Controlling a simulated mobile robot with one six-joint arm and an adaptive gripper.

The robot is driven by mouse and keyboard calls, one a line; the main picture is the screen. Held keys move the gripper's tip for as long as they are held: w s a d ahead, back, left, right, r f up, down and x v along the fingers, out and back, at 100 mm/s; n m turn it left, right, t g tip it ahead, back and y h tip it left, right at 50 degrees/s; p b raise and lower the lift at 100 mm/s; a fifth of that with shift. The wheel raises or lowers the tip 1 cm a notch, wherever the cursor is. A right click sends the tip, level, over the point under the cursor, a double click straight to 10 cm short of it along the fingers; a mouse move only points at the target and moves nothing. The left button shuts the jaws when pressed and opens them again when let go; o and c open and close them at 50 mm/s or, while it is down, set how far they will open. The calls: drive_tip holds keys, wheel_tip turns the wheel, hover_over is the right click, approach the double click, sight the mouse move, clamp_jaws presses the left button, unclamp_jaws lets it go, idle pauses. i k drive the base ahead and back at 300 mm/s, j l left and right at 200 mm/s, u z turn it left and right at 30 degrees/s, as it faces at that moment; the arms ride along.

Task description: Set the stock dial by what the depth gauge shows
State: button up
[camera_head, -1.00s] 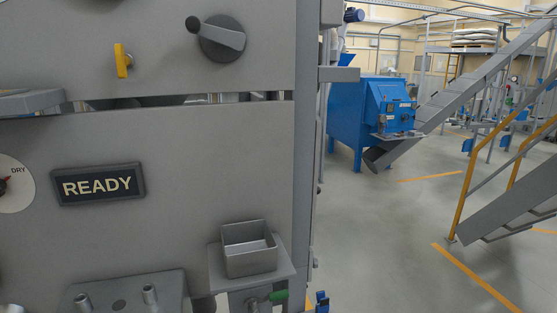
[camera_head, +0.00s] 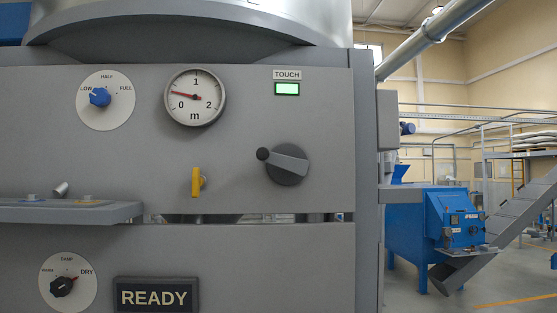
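The dial marked LOW, HALF and FULL (camera_head: 100,98) is a white disc with a blue knob, at the upper left of the grey panel. Its knob appears to point up and left, towards LOW. The round depth gauge (camera_head: 195,97) is to its right, marked 0, 1, 2 and m. Its red needle points left and slightly up, between 0 and 1 and nearer 0. My gripper is not in view.
A READY sign (camera_head: 155,297), yellow tab (camera_head: 197,182), dark rotary handle (camera_head: 287,164) and lit green TOUCH window (camera_head: 287,89) are also there. A grey shelf (camera_head: 70,211) juts out at left.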

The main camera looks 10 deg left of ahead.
sight(100, 97)
drive_tip(key=j+u, duration=0.2)
drive_tip(key=u, duration=1.35)
